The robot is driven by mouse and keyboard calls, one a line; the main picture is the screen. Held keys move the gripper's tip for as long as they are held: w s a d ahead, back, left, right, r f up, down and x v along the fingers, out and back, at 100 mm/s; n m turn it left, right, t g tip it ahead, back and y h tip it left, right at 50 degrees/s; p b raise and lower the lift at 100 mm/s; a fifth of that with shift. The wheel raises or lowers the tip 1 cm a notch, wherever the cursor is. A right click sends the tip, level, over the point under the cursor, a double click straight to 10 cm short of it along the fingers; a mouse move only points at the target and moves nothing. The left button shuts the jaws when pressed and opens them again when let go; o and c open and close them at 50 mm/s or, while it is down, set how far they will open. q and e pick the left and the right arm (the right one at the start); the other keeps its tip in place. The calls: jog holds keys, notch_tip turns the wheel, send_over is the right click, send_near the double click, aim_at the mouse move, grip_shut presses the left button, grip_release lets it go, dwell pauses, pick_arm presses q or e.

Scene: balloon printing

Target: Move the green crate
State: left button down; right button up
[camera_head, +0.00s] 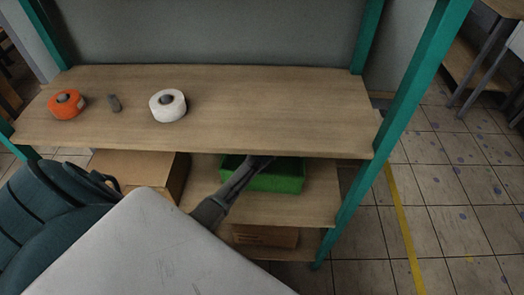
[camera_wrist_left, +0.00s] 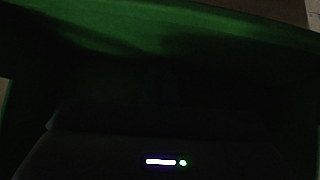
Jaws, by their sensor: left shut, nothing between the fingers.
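The green crate (camera_head: 283,180) sits on the middle shelf (camera_head: 316,207) of the rack, under the top shelf's front edge, which hides its back part. My left gripper (camera_head: 262,162) reaches in from the lower left, shut and empty, with its tip over or inside the crate's left part. I cannot tell whether it touches the crate. In the left wrist view the crate's green surface (camera_wrist_left: 150,35) fills the upper part, very close and dark. My right gripper is not in view.
A cardboard box (camera_head: 135,170) stands left of the crate, and another box (camera_head: 265,237) is below. A teal post (camera_head: 395,130) stands at the right.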

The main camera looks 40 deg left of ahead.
pick_arm(q)
jog(key=v, duration=1)
jog(key=shift+s+d+r+p, duration=0.15)
jog(key=shift+s+r+p, duration=0.1)
jog(key=shift+p, duration=0.1)
jog(key=shift+w, duration=0.1)
jog(key=shift+d, duration=0.1)
